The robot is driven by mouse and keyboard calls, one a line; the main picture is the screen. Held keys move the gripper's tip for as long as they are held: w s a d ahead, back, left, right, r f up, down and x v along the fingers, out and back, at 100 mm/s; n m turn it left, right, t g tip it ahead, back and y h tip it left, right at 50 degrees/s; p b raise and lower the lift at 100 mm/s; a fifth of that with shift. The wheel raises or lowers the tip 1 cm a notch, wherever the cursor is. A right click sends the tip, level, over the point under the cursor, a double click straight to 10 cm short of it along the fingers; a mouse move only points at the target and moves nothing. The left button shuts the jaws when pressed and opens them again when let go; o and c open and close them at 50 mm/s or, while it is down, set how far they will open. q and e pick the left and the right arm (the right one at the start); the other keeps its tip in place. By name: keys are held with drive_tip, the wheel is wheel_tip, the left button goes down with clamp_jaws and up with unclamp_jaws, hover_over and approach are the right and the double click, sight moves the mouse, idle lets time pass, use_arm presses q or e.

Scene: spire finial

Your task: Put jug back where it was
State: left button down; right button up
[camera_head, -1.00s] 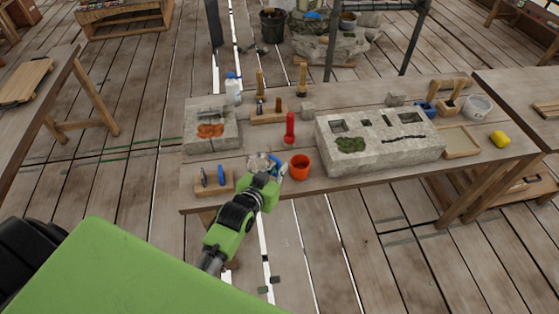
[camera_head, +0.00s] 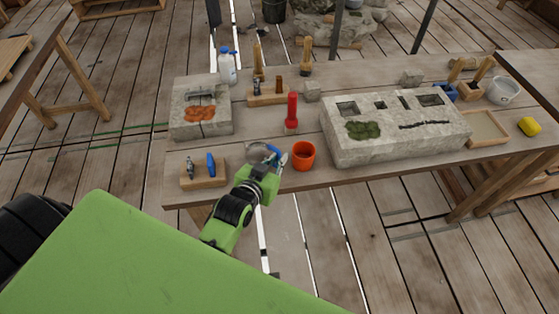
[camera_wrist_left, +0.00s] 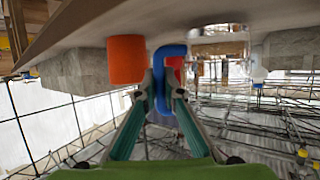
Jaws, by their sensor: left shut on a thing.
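The jug (camera_head: 257,153) is clear or greyish with a blue handle, near the front edge of the table, between a wooden tool holder and an orange cup. My left gripper (camera_head: 277,158) is shut on the blue handle and partly hides the jug. In the left wrist view the two fingers (camera_wrist_left: 162,88) close on the blue handle (camera_wrist_left: 170,52), with the clear jug body (camera_wrist_left: 218,45) to the right. The jug looks upright; I cannot tell whether its base touches the table. My right gripper is not in view.
The orange cup (camera_head: 303,156) is close beside my left gripper. A red tool (camera_head: 291,112) stands behind it. The wooden holder (camera_head: 204,179) is to the left. Stone blocks stand at left (camera_head: 190,127) and right (camera_head: 385,150). A bottle (camera_head: 226,68) stands at the back.

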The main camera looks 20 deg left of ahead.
use_arm(q)
drive_tip(key=shift+w+f, duration=0.1)
drive_tip(key=shift+f, duration=0.2)
drive_tip(key=shift+r, duration=0.25)
drive_tip(key=shift+s, duration=0.2)
drive_tip(key=c, duration=2.2)
unclamp_jaws()
drive_tip(key=shift+f, duration=0.25)
drive_tip(key=shift+o, duration=0.2)
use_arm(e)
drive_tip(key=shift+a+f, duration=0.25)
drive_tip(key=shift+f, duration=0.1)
